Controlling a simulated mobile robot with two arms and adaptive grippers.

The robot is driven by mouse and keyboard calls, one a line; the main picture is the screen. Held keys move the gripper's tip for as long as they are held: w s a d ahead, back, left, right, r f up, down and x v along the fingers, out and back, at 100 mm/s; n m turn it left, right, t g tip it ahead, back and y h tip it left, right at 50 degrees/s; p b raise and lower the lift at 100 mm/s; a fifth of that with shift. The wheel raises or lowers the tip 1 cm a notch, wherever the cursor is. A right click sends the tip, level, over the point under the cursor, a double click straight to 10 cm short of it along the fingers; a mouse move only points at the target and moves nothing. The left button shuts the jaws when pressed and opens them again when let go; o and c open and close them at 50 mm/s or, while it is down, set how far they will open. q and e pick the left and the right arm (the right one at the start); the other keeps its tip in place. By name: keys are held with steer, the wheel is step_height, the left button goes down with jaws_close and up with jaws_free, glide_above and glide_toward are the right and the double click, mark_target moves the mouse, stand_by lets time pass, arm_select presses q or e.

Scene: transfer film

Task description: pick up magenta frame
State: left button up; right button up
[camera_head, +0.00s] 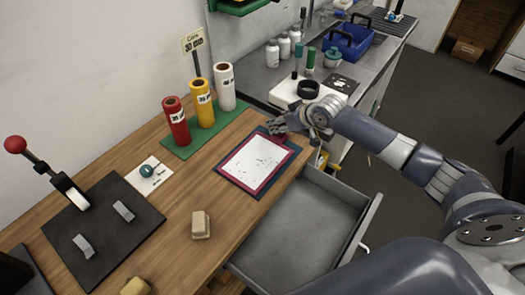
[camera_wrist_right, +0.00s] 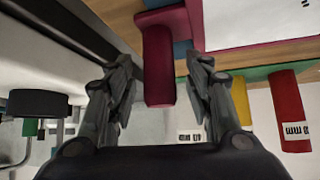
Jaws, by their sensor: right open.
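The magenta frame (camera_head: 276,174) lies on a dark blue base (camera_head: 300,151) near the right edge of the wooden table, with a speckled white sheet inside its border. My right gripper (camera_head: 277,125) is at the frame's far edge in the head view. In the right wrist view, a magenta handle (camera_wrist_right: 158,68) of the frame stands between the two spread fingers of my right gripper (camera_wrist_right: 160,80). The fingers are open, with a visible gap on each side of the handle. My left gripper is not in view.
An open grey drawer (camera_head: 300,222) juts out below the table edge. Red (camera_head: 176,122), yellow (camera_head: 202,103) and white (camera_head: 225,87) rolls stand on a green mat (camera_head: 188,147) to the left. A tan block (camera_head: 201,225) lies in front. A white device (camera_head: 290,92) stands beyond the gripper.

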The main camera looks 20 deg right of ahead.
steer(key=shift+s, duration=0.1)
jaws_close()
steer(key=shift+r, duration=0.1)
steer(key=shift+r, duration=0.1)
